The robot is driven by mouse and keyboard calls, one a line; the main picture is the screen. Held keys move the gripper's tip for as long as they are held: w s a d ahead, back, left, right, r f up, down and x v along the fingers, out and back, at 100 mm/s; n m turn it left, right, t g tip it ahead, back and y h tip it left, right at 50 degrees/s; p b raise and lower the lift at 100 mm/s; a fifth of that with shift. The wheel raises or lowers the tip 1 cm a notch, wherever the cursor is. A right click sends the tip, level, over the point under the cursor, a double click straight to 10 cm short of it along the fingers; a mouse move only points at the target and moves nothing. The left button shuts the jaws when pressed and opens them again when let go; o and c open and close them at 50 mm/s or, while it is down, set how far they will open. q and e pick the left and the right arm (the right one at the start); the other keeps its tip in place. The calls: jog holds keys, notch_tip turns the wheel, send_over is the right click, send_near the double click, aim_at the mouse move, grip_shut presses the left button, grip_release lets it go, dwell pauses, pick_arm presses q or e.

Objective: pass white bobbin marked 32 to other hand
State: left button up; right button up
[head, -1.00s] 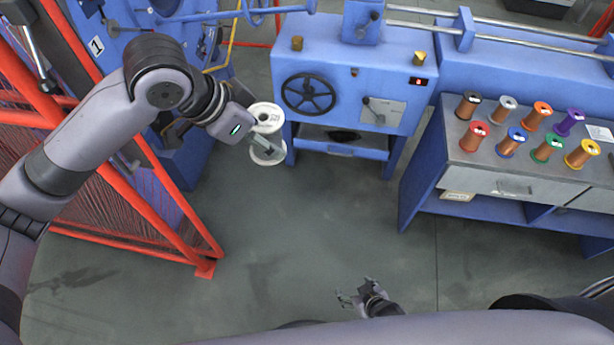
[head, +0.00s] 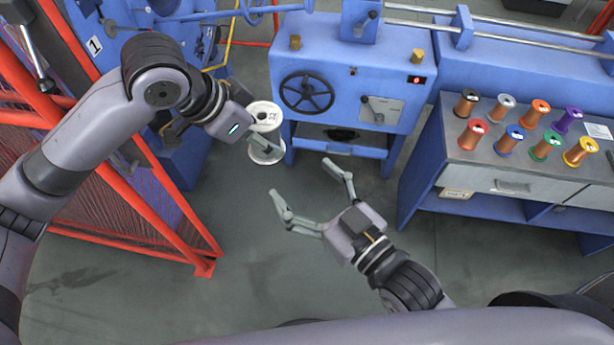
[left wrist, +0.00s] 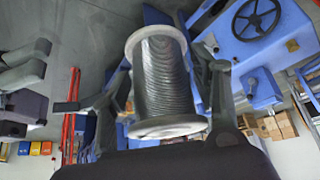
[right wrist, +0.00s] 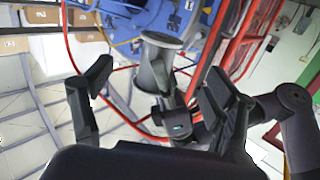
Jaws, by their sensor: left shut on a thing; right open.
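The white bobbin (head: 264,112) has pale flanges and a small dark mark on top that I cannot read. My left gripper (head: 256,142) is shut on it and holds it upright in front of the blue machine. In the left wrist view the bobbin (left wrist: 160,72) shows grey wire wound between its flanges, with a finger on each side. My right gripper (head: 302,179) is open and empty, below and to the right of the bobbin, apart from it. In the right wrist view its fingers (right wrist: 147,78) are spread, with a grey shape, probably the bobbin, between them farther off.
The blue machine (head: 350,75) with a handwheel (head: 307,92) stands behind. A grey-topped bench (head: 482,160) at right bears several coloured spools. An orange-red guard frame (head: 180,195) stands at left, close to my left arm. The floor (head: 240,280) in front is clear.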

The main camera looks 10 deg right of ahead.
aim_at(262, 135)
jog(key=shift+y, duration=0.3)
jog(key=w+a+r, duration=0.1)
jog(key=w+a, duration=0.1)
jog(key=w, duration=0.1)
jog(key=w+a, duration=0.2)
jog(key=w, duration=0.1)
jog(key=w+a+r, duration=0.1)
jog(key=w+a, duration=0.1)
jog(key=w, duration=0.1)
jog(key=shift+w+a+r, duration=0.15)
jog(key=shift+w+r, duration=0.1)
jog(key=shift+r, duration=0.1)
jog(key=shift+c, duration=0.4)
pick_arm(q)
jog(key=shift+d+r, duration=0.1)
jog(key=shift+d, duration=0.05)
pick_arm(e)
jog(key=shift+s+a, duration=0.1)
jog(key=shift+a, duration=0.05)
jog(key=c, duration=1.6)
pick_arm(q)
jog(key=o, duration=1.2)
pick_arm(e)
jog(key=shift+r, duration=0.2)
jog(key=shift+c, duration=0.6)
pick_arm(q)
jog(key=o, duration=0.6)
pick_arm(e)
jog(key=shift+f, duration=0.1)
